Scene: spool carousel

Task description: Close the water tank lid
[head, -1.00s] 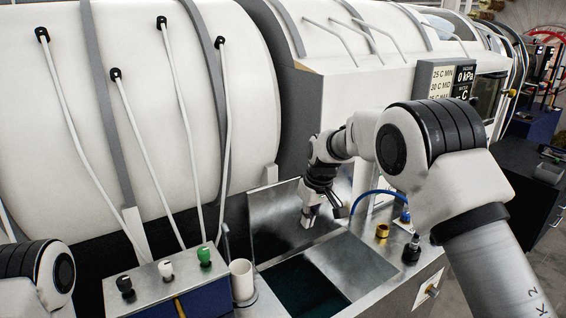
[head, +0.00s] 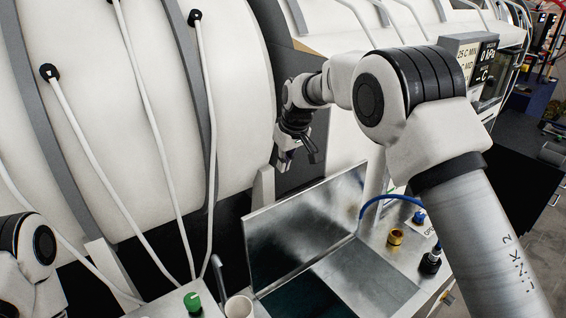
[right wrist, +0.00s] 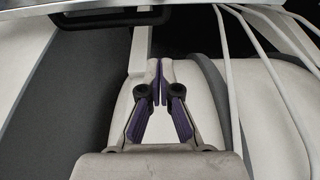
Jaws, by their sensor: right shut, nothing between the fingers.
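The water tank lid (head: 300,228) is a shiny metal panel standing raised at the back of the tank opening (head: 305,296), which shows dark inside. My right gripper (head: 283,165) is above the lid's top edge, near the white cylinder, apart from the lid. In the right wrist view its two fingers (right wrist: 159,78) are shut with nothing between them. A metal edge (right wrist: 110,7), likely the lid, runs across the top of that view. My left gripper is out of view; only part of my left arm shows at the left.
The large white cylinder (head: 90,130) with thin white hoses fills the left and back. A blue hose (head: 385,199), a brass fitting (head: 396,237) and a black knob (head: 430,262) stand right of the opening.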

